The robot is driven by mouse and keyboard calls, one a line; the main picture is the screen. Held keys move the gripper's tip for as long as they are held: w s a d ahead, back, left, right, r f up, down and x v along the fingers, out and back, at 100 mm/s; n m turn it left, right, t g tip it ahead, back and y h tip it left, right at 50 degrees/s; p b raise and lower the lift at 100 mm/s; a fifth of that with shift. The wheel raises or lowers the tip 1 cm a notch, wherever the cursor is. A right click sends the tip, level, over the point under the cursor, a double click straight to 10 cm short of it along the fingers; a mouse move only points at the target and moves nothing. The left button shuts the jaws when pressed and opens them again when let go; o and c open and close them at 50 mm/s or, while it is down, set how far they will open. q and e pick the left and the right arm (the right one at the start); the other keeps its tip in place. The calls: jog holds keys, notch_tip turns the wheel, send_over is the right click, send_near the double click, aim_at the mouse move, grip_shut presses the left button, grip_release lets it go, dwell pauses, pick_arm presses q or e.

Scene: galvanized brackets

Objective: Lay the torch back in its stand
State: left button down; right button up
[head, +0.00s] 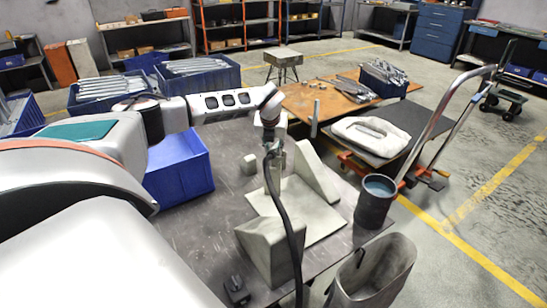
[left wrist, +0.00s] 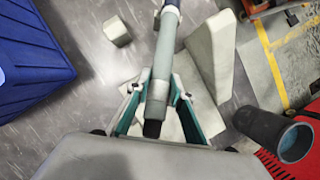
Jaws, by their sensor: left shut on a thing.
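My left gripper (head: 281,118) is shut on the torch. In the left wrist view the teal fingers of the gripper (left wrist: 158,95) close on the torch's grey tubular handle (left wrist: 163,58) from both sides. In the head view the torch (head: 270,103) is held above the stand's far side, with its black hose (head: 277,195) hanging down in front of the stand. The pale stand (head: 313,220) is a flat plate with two wedge-shaped uprights; one wedge also shows in the left wrist view (left wrist: 212,55). The torch is apart from the stand. My right gripper is not in view.
A blue bin (head: 180,170) stands left of the stand and a small grey block (head: 249,164) behind it. A dark cylindrical cup (head: 375,203) is at the table's right edge, above a grey waste bin (head: 372,275). A small black object (head: 236,290) lies at the front.

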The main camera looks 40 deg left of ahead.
pick_arm(q)
notch_tip(320, 180, down, 3)
jog(key=shift+f+p, duration=0.1)
jog(key=shift+p, duration=0.3)
jog(key=shift+f, duration=0.15)
jog(key=c, duration=1.8)
grip_release()
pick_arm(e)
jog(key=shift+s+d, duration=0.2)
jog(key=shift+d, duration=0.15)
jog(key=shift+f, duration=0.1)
